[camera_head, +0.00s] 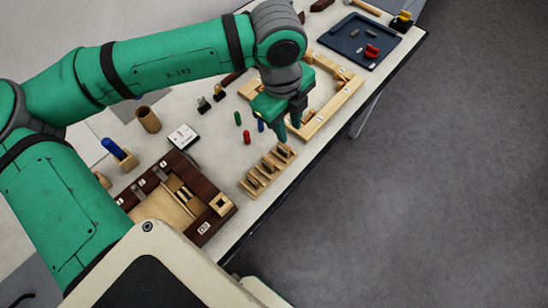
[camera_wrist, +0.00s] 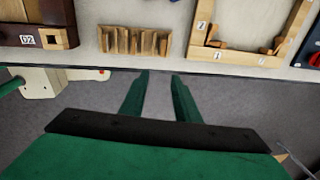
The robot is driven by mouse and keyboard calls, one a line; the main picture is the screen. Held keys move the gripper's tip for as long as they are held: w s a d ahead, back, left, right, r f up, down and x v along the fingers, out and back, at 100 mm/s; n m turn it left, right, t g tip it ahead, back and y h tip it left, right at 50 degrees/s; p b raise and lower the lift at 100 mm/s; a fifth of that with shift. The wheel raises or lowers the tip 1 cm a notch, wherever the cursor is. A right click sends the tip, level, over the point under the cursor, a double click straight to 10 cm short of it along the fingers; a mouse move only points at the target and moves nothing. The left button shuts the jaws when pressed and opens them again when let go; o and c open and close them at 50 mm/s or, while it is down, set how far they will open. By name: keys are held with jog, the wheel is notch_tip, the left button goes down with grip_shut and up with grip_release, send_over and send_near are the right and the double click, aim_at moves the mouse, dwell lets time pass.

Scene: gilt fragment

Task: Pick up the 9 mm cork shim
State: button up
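A light wooden rack (camera_head: 251,190) near the table's front edge holds several upright brown pieces in a row. It also shows in the wrist view (camera_wrist: 133,52), just beyond my fingertips. The pieces look like shims, but no thickness marks are readable, so I cannot tell which is the 9 mm cork shim. My gripper (camera_head: 290,133) hangs above the table, near the rack's far right end in the head view. In the wrist view my gripper (camera_wrist: 160,76) is open, with nothing between its fingers. Only floor shows through the gap.
A dark wooden box (camera_head: 205,228) with compartments stands left of the rack. A wooden frame (camera_head: 325,112) lies to the right, and a dark blue tray (camera_head: 350,50) lies beyond it. Small red, green and blue pegs stand behind the rack. Open floor lies past the table's edge.

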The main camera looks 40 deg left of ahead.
jog(key=g, duration=0.1)
send_over(268, 161)
jog(key=f, duration=0.6)
jog(key=shift+s+a+y, duration=0.15)
jog(key=shift+a+y, duration=0.05)
jog(key=shift+y, duration=0.1)
jog(key=shift+d+f, duration=0.2)
jog(key=shift+f, duration=3)
grip_shut()
